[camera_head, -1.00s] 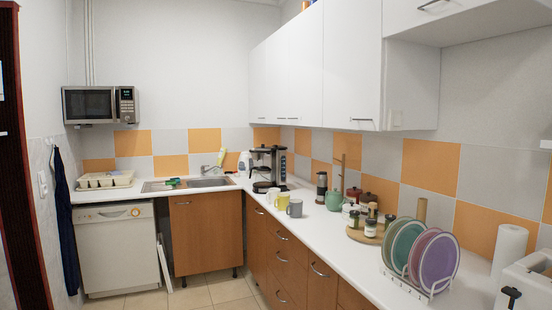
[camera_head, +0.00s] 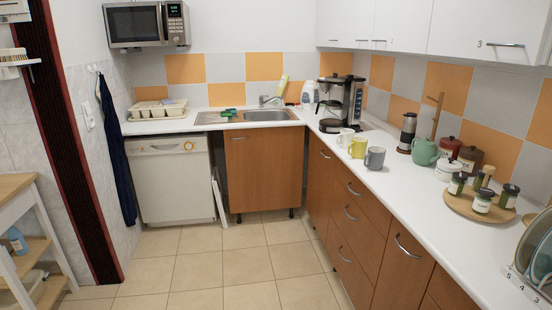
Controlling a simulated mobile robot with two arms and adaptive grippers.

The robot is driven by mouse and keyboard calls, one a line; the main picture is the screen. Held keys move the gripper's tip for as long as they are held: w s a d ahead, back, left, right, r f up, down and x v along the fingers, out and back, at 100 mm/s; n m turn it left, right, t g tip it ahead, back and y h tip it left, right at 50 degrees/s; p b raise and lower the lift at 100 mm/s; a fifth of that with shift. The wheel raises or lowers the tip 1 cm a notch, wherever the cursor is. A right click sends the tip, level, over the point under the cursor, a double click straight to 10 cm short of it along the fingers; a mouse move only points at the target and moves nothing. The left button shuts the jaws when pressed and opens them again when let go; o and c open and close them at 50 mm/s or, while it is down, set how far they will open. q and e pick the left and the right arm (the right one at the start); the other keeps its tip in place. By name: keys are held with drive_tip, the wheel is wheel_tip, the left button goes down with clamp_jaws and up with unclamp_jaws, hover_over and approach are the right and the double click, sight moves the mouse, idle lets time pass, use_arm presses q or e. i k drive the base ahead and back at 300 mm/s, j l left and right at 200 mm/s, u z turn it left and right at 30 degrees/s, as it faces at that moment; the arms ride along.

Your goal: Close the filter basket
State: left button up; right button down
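The coffee maker (camera_head: 354,97) stands on the white counter near the back right corner. It is black and silver, with a dark upper part. A dark round part sticks out low at its front left (camera_head: 330,125); I cannot tell if this is the filter basket or another part. The filter basket's position is too small to make out. Neither of my grippers is in view.
White, yellow and grey mugs (camera_head: 374,158) stand on the counter in front of the coffee maker. A teapot (camera_head: 425,151), canisters and a round wooden tray (camera_head: 461,204) with jars are further right. The tiled floor (camera_head: 220,265) before the cabinets is clear. A wooden shelf unit (camera_head: 30,225) stands at the left.

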sight(325, 87)
drive_tip(key=i, duration=3.6)
drive_tip(key=i+l+u, duration=0.1)
drive_tip(key=i+u, duration=0.15)
drive_tip(key=i, duration=0.3)
drive_tip(key=i+l+u, duration=0.2)
drive_tip(key=i, duration=0.4)
